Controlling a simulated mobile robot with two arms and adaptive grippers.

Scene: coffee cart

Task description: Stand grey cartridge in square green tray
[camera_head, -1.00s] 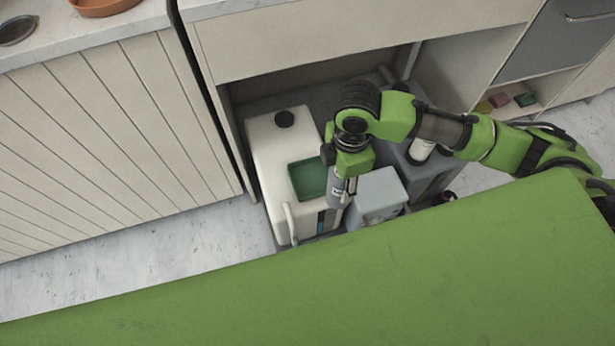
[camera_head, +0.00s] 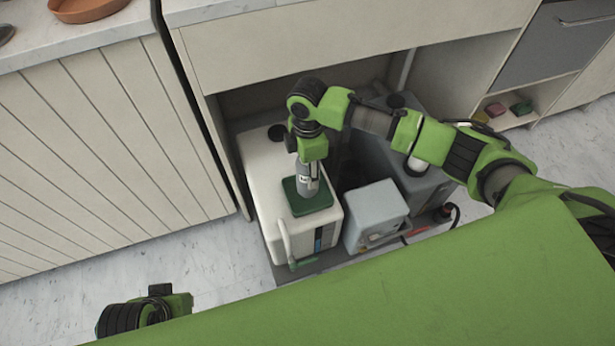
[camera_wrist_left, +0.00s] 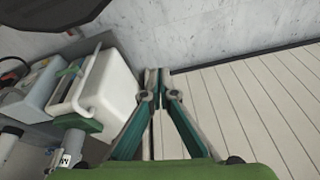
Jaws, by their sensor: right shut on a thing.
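The grey cartridge (camera_head: 307,185) is upright, with a pale label on its side. My right gripper (camera_head: 309,168) is shut on its upper part from above. The square green tray (camera_head: 322,201) is set on top of the white tank, and the cartridge's lower end is within its outline. I cannot tell whether it touches the tray floor. The left wrist view also shows the cartridge (camera_wrist_left: 72,143) and the tray (camera_wrist_left: 82,123) at the lower left. My left gripper (camera_wrist_left: 157,76) has its fingertips together, with nothing between them, apart from the tank.
The white tank (camera_head: 265,165) stands on a low base inside the open cart bay. A light grey box (camera_head: 376,210) and a dark grey container (camera_head: 415,188) stand to its right. A panelled cabinet front (camera_head: 100,140) is at left. The floor (camera_head: 215,262) in front is clear.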

